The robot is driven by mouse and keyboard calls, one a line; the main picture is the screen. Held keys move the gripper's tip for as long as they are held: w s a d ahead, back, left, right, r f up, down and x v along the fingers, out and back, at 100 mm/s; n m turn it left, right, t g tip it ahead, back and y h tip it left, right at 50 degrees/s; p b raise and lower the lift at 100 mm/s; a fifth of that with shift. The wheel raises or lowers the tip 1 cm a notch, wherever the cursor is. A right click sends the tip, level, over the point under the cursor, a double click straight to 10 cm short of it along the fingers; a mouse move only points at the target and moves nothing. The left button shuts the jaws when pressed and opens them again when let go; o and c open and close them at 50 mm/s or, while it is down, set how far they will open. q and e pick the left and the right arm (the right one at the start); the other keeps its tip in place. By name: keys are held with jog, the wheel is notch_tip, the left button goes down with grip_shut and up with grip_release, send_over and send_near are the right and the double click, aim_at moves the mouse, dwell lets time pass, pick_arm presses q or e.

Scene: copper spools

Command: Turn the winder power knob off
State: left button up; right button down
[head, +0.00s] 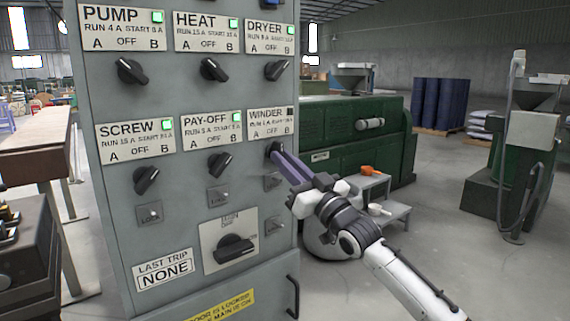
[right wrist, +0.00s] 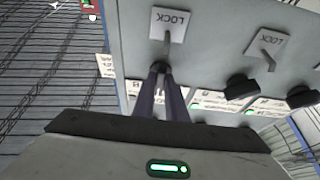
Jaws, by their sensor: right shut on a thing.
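The winder knob (head: 273,148) sits on the grey control panel (head: 190,90), under the label WINDER (head: 268,122). The lamp on that label is dark, while the lamps on the other labels glow green. My right gripper (head: 278,155) reaches in from the right, its purple fingers shut on the winder knob. In the right wrist view, the two fingertips close around the dark knob (right wrist: 157,64), below a LOCK plate (right wrist: 168,24). The fingers partly hide the knob, so its pointer angle is hard to read. My left gripper is not in view.
The pay-off knob (head: 220,164) and dryer knob (head: 277,70) are close neighbours. A large switch (head: 235,249) and a door handle (head: 292,296) are lower on the panel. A green machine (head: 350,140) and grey steps (head: 390,212) stand behind my arm. Open floor lies at right.

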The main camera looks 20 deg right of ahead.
dwell(0.3)
jog(key=c, duration=1.8)
grip_release()
jog(key=v, duration=1)
jog(key=shift+f, duration=0.15)
jog(key=shift+s, duration=0.1)
